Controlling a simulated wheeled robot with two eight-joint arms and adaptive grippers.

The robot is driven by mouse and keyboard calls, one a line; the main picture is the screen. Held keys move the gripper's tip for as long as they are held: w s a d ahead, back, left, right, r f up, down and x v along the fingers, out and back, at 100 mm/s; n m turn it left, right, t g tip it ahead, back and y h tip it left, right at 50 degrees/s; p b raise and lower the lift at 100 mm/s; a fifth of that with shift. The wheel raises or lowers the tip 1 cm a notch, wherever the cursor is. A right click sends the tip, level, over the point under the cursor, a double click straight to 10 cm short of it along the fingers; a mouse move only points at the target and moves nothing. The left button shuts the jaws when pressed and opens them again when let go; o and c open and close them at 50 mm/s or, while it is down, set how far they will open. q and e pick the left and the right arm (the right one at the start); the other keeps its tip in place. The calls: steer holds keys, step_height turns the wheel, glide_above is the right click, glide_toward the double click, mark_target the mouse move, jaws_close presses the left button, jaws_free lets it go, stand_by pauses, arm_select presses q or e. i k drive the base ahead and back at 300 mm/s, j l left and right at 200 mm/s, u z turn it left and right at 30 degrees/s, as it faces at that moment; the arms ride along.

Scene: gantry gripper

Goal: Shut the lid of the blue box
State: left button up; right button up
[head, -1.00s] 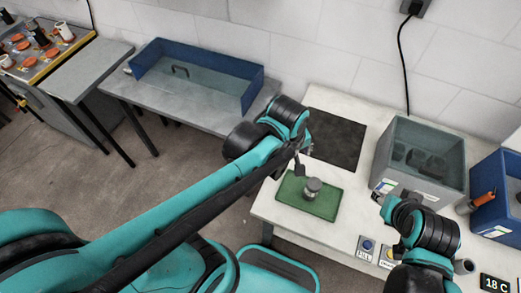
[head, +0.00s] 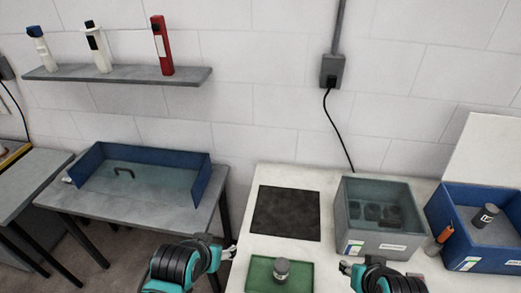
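The blue box (head: 480,256) stands at the right end of the white table, open at the top. A grey cylinder with a label (head: 485,217) shows inside it. A pale flat panel (head: 488,150) rises behind the box and looks like its raised lid; the hinge is not clear. My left gripper (head: 221,249) is at the white table's left edge, far from the box. My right gripper (head: 346,268) is low in front of the grey bin, left of the blue box and apart from it. Both grippers are too small to tell open from shut.
A grey bin (head: 378,241) with dark parts stands left of the blue box, an orange-handled tool (head: 440,238) between them. A green tray (head: 260,276) holds a metal cylinder (head: 281,270). A black mat (head: 286,213) lies behind. A blue-walled tray (head: 202,177) is at left.

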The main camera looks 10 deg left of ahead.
mark_target(487, 151)
steer(key=l+z, duration=0.1)
steer(key=z, duration=0.4)
steer(key=k+l+z, duration=0.1)
steer(key=z, duration=0.4)
steer(key=l+z, duration=0.15)
steer(key=z, duration=0.35)
steer(key=i+l+u, duration=0.25)
steer(key=i+l, duration=0.15)
steer(key=l, duration=0.25)
